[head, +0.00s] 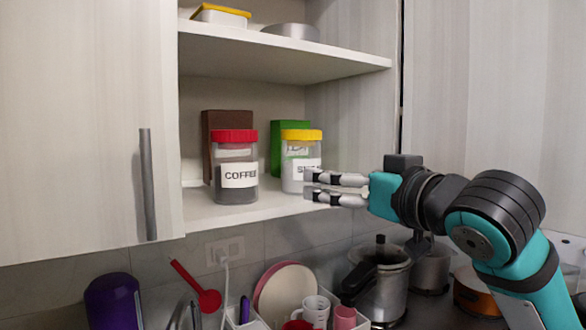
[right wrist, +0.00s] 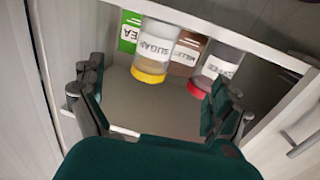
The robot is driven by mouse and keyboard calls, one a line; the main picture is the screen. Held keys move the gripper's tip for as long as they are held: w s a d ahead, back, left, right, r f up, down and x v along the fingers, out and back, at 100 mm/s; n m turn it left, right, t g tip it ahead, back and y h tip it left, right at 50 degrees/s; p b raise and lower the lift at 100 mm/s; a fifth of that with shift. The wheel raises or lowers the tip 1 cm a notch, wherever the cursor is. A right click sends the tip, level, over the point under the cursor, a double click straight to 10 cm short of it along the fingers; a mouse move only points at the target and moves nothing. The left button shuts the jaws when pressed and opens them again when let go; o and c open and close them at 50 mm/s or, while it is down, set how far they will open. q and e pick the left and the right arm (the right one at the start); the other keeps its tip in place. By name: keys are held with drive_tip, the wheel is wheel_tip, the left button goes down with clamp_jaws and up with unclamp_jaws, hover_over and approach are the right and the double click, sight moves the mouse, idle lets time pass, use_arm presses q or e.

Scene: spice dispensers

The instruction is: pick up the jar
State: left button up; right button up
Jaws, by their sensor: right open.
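The jar with a yellow lid (head: 301,150) and a partly hidden label stands upright on the cabinet's lower shelf. In the right wrist view, where the scene looks upside down, its label reads SUGAR (right wrist: 157,48). A jar with a red lid (head: 236,165), labelled COFFEE, stands to its left; it also shows in the right wrist view (right wrist: 219,67). My right gripper (head: 309,185) is open and empty, its fingertips at the sugar jar's right side, covering part of the label. In the right wrist view the sugar jar lies ahead, between the spread fingers. My left gripper is out of view.
A brown box (head: 213,122) and a green box (head: 276,140) stand behind the jars. Below are a pot (head: 378,280), dishes (head: 286,290) and a purple object (head: 113,302).

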sight(307, 166)
drive_tip(key=p+x, duration=0.1)
drive_tip(key=x, duration=0.2)
drive_tip(key=p+x, duration=0.1)
drive_tip(key=x, duration=0.3)
drive_tip(key=p+x, duration=0.2)
drive_tip(key=x, duration=0.1)
drive_tip(key=shift+w+a+r, duration=0.1)
drive_tip(key=shift+w+r, duration=0.2)
drive_tip(key=shift+r, duration=0.1)
drive_tip(key=shift+w+a+f, duration=0.1)
drive_tip(key=shift+w+a, duration=0.15)
drive_tip(key=shift+w, duration=0.25)
drive_tip(key=shift+w+p, duration=0.3)
drive_tip(key=shift+p, duration=0.2)
drive_tip(key=p+x, duration=0.2)
drive_tip(key=x, duration=0.1)
drive_tip(key=shift+w, duration=0.35)
drive_tip(key=shift+w+a+f+p, duration=0.2)
drive_tip(key=shift+w+p, duration=0.1)
drive_tip(key=shift+w, duration=0.2)
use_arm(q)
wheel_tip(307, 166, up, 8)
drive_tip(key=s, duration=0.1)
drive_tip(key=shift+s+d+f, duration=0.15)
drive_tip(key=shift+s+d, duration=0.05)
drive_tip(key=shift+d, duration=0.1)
